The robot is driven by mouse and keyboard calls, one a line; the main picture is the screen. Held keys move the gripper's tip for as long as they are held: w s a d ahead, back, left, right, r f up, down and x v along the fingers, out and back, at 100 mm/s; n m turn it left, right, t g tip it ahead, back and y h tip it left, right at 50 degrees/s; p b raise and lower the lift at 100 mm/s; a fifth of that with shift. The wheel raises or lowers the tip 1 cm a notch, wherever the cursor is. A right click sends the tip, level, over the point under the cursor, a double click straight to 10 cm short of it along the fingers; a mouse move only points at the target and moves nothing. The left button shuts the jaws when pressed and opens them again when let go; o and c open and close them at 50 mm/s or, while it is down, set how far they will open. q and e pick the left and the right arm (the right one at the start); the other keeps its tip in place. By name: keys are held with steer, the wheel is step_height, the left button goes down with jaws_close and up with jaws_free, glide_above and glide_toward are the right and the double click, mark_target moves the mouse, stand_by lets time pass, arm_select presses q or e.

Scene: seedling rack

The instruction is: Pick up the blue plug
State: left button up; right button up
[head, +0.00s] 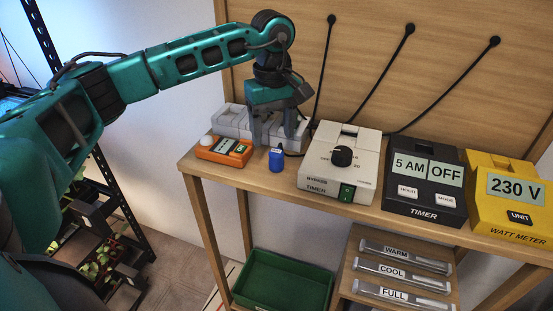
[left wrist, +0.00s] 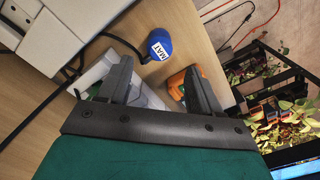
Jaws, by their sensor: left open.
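The blue plug (head: 276,160) stands on the wooden shelf, between the orange device and the bypass timer. In the left wrist view the blue plug (left wrist: 161,45) carries a white label reading MAT, and a black cord runs from it. My left gripper (head: 273,143) is open, with its fingers pointing down just behind and above the plug. In the left wrist view the plug lies just beyond the fingertips of the left gripper (left wrist: 158,63), roughly between their lines. Nothing is between the fingers. My right gripper is not in view.
An orange device (head: 222,151) sits left of the plug, with a grey-white socket strip (head: 230,121) behind. The white bypass timer (head: 338,185) is close on the right, then a black timer (head: 424,213) and a yellow watt meter (head: 508,225). A green tray (head: 283,254) is below.

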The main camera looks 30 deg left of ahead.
mark_target(276, 150)
arm_select(q)
steer(key=f, duration=0.5)
steer(key=shift+s+d+f, duration=0.15)
steer(key=shift+d, duration=0.25)
steer(key=c, duration=1.2)
steer(key=shift+o, duration=0.2)
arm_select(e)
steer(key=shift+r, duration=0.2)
